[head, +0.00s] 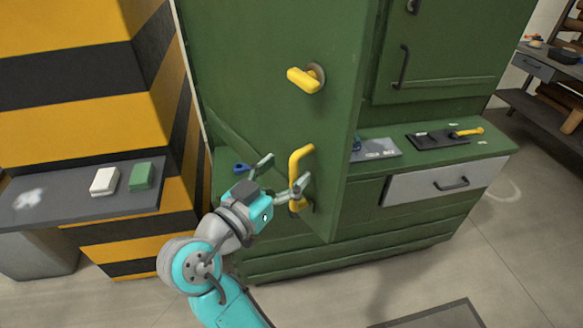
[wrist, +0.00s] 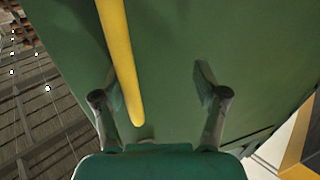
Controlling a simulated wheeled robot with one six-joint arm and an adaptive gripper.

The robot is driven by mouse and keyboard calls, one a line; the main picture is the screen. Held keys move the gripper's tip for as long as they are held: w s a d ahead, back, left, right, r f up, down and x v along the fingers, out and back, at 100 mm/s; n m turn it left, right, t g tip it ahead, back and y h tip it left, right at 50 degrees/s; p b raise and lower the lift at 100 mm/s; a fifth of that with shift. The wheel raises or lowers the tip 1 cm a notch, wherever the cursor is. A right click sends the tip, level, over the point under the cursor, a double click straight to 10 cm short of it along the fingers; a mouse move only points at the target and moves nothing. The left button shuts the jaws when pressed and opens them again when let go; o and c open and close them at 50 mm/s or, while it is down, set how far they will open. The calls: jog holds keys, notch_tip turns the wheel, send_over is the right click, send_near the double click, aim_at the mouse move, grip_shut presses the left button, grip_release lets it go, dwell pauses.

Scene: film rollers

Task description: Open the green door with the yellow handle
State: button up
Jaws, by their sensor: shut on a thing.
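The green door (head: 250,110) stands ajar, its right edge out in front of the cabinet. A long yellow handle (head: 295,168) is upright low on its face near that edge. A yellow knob lever (head: 304,80) sits higher up. My gripper (head: 282,176) is at the lower part of the long handle, shut on it. In the wrist view the yellow handle (wrist: 120,60) runs down between my two fingers (wrist: 160,95), close to the left one, with the green door face behind. The actual contact is not clear.
A green counter (head: 450,140) with a dark tray and a grey drawer (head: 447,182) lies right of the door. A grey shelf (head: 85,200) with a white block (head: 104,181) and a green block (head: 141,176) is at left, by a yellow-black striped wall. Floor at lower right is mostly clear.

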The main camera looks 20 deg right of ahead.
jog(key=shift+s+a, duration=0.35)
jog(key=shift+a, duration=1)
jog(key=shift+s+a, duration=0.3)
jog(key=shift+a, duration=1)
jog(key=shift+s+a, duration=0.35)
jog(key=shift+a, duration=1)
jog(key=shift+c, duration=0.3)
jog(key=shift+s+a, duration=0.1)
jog(key=v, duration=0.8)
